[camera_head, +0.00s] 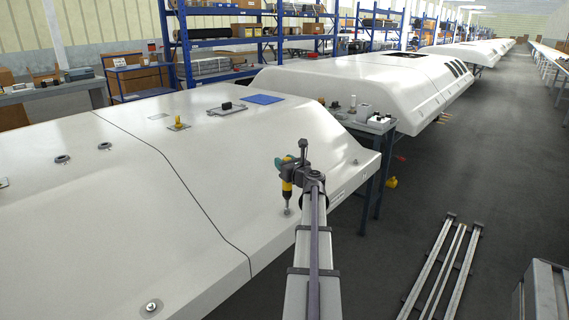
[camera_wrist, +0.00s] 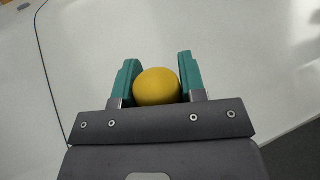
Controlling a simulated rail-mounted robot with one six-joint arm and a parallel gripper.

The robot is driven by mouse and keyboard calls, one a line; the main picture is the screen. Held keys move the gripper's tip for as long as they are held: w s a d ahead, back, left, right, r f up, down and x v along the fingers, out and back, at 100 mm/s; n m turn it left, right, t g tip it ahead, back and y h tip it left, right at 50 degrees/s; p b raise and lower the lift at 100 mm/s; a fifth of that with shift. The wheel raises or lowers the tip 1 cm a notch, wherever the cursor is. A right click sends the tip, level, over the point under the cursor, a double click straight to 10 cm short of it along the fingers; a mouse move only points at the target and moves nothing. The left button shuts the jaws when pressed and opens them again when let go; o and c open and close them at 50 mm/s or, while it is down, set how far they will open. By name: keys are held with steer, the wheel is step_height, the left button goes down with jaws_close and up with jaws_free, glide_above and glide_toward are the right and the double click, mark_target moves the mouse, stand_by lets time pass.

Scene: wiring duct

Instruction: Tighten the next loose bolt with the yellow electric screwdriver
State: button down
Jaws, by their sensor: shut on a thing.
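My gripper (camera_wrist: 157,80) is shut on the yellow electric screwdriver (camera_wrist: 157,87), whose round yellow end sits between the teal fingers in the wrist view. In the head view the screwdriver (camera_head: 287,188) is upright, with its lower end at a bolt (camera_head: 287,211) on the white duct cover (camera_head: 120,220). Whether the tip touches the bolt is too small to tell. Another bolt (camera_head: 151,306) with a round washer lies at the near left edge of the cover.
Two round fittings (camera_head: 104,146) and (camera_head: 62,159), a yellow-topped part (camera_head: 178,122) and a blue sheet (camera_head: 262,99) lie on the cover. A small table (camera_head: 372,127) with items stands behind its right end. Metal rails (camera_head: 440,270) lie on the floor at right.

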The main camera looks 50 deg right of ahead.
step_height(320, 180, up, 6)
steer(key=p, duration=0.5)
steer(key=shift+f, duration=0.1)
